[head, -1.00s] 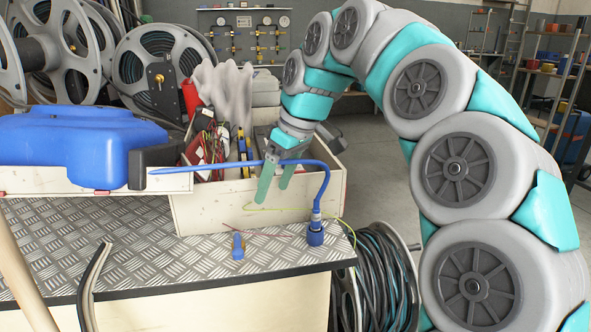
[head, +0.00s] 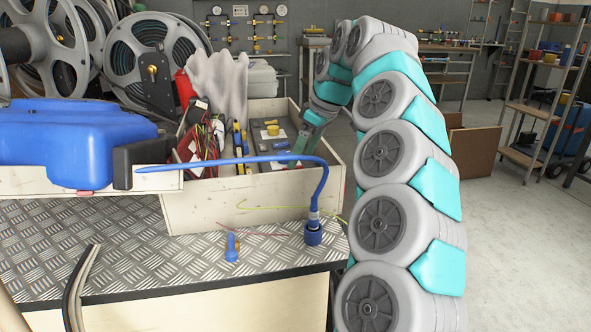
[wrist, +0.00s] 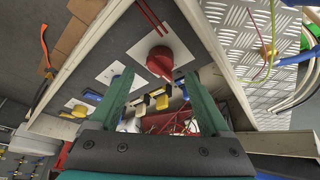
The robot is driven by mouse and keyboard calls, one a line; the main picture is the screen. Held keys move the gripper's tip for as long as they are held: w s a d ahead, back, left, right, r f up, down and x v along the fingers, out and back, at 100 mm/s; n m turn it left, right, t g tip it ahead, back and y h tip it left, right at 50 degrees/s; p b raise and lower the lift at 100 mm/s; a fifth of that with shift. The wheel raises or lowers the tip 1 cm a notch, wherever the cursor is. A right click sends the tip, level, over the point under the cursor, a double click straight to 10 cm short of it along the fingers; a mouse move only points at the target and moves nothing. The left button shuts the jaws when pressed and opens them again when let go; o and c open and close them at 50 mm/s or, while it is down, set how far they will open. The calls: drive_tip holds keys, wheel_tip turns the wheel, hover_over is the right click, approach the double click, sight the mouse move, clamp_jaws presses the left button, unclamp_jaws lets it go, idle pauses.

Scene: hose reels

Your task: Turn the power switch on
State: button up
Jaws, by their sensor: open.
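A red knob (wrist: 160,62) sits on a white plate on a dark grey panel (wrist: 196,42) in the wrist view; it looks like a rotary switch. A yellow knob (wrist: 80,111) on another white plate is at lower left; it also shows in the head view (head: 272,130). I see no label that tells which is the power switch. My gripper (wrist: 156,80) is open and empty, its two green fingers on either side of the red knob in the picture. Contact cannot be told. In the head view my gripper (head: 294,152) is over the right part of the crate, and the red knob is not clearly visible.
The panel lies in a white wooden crate (head: 210,208) with wires and tools beside it. A blue curved pipe (head: 321,190) stands at the crate's front. A blue tank (head: 70,140) is at left, hose reels (head: 150,65) behind. Floor at right is open.

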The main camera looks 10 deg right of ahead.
drive_tip(key=shift+x, duration=2.65)
clamp_jaws()
drive_tip(key=shift+f+m+b, duration=0.15)
drive_tip(key=shift+m+b, duration=0.15)
drive_tip(key=shift+b, duration=0.1)
drive_tip(key=m+h+b, duration=0.1)
drive_tip(key=m+b, duration=0.1)
drive_tip(key=b, duration=0.1)
drive_tip(key=shift+a+f+m+t, duration=0.1)
drive_tip(key=shift+m+t, duration=0.2)
drive_tip(key=shift+m, duration=0.1)
drive_tip(key=m+h+b, duration=0.1)
drive_tip(key=m, duration=0.1)
drive_tip(key=m+h+b, duration=0.1)
drive_tip(key=m+b, duration=0.1)
drive_tip(key=m, duration=0.1)
drive_tip(key=shift+s+a+t, duration=0.1)
drive_tip(key=shift+a+t, duration=0.15)
drive_tip(key=shift+t, duration=0.15)
drive_tip(key=m+h+b, duration=0.1)
drive_tip(key=m+h, duration=0.1)
drive_tip(key=m, duration=0.3)
drive_tip(key=shift+a+b, duration=0.15)
drive_tip(key=shift+b, duration=0.25)
drive_tip(key=shift+a+r+m+g+h, duration=0.15)
drive_tip(key=shift+m+g+h, duration=0.2)
drive_tip(key=shift+m, duration=0.75)
drive_tip(key=shift+a+r+m+g+h, duration=0.1)
drive_tip(key=shift+r+m+g+h, duration=0.2)
drive_tip(key=shift+m, duration=0.8)
